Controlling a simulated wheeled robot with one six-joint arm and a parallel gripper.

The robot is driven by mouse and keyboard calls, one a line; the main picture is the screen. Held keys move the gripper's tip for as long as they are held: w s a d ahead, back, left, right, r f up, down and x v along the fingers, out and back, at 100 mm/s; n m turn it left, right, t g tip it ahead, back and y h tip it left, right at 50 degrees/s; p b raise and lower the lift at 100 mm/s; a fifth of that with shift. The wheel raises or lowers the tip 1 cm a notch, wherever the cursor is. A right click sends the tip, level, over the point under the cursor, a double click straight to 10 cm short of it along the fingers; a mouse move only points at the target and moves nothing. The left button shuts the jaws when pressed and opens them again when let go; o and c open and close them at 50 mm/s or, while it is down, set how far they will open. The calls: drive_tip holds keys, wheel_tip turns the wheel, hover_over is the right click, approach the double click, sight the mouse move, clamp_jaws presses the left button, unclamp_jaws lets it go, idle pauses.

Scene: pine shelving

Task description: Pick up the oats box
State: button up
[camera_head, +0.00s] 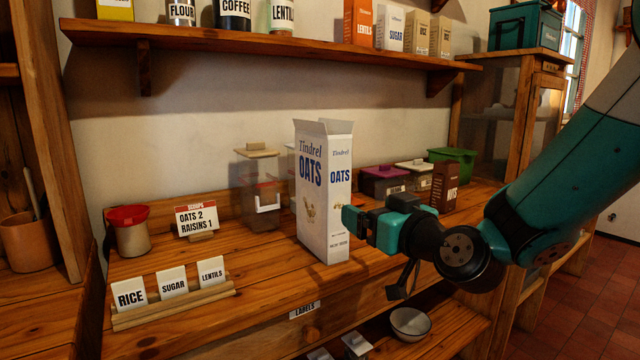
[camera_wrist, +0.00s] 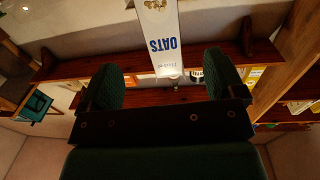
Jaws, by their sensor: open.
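The oats box (camera_head: 323,192) is a tall white carton with blue "OATS" lettering and open top flaps. It stands upright on the wooden counter, near the front edge. My gripper (camera_head: 352,221) is just to the right of the box at its lower half, pointing left toward it. In the wrist view the oats box (camera_wrist: 160,40) shows upside down, ahead of and between the two dark green fingers of my gripper (camera_wrist: 168,78). The fingers are apart with a gap on each side of the box. Whether a finger touches the box cannot be told.
A recipe card (camera_head: 196,219) reads "OATS 2 RAISINS 1". A clear container (camera_head: 258,195) stands behind the box at left. Label cards (camera_head: 172,283) sit in a front rack. Lidded tubs (camera_head: 384,180) and a brown box (camera_head: 445,186) are right. An upper shelf (camera_head: 270,42) runs overhead.

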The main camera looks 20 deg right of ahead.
sight(340, 191)
drive_tip(key=p+x, duration=0.8)
drive_tip(key=shift+d+r, duration=0.1)
drive_tip(key=shift+r, duration=0.1)
drive_tip(key=shift+w+f+p, duration=0.2)
drive_tip(key=shift+w+p, duration=0.35)
drive_tip(key=p+x, duration=0.2)
drive_tip(key=p, duration=0.1)
drive_tip(key=p+x, duration=0.2)
drive_tip(key=p, duration=0.1)
drive_tip(key=shift+s+r, duration=0.1)
drive_tip(key=shift+r, duration=0.3)
drive_tip(key=shift+w+a+f+p, duration=0.15)
drive_tip(key=shift+w+a+p, duration=0.25)
drive_tip(key=shift+p, duration=0.45)
drive_tip(key=shift+w+f, duration=0.25)
drive_tip(key=shift+w, duration=0.05)
drive_tip(key=c, duration=1)
drive_tip(key=shift+c, duration=0.5)
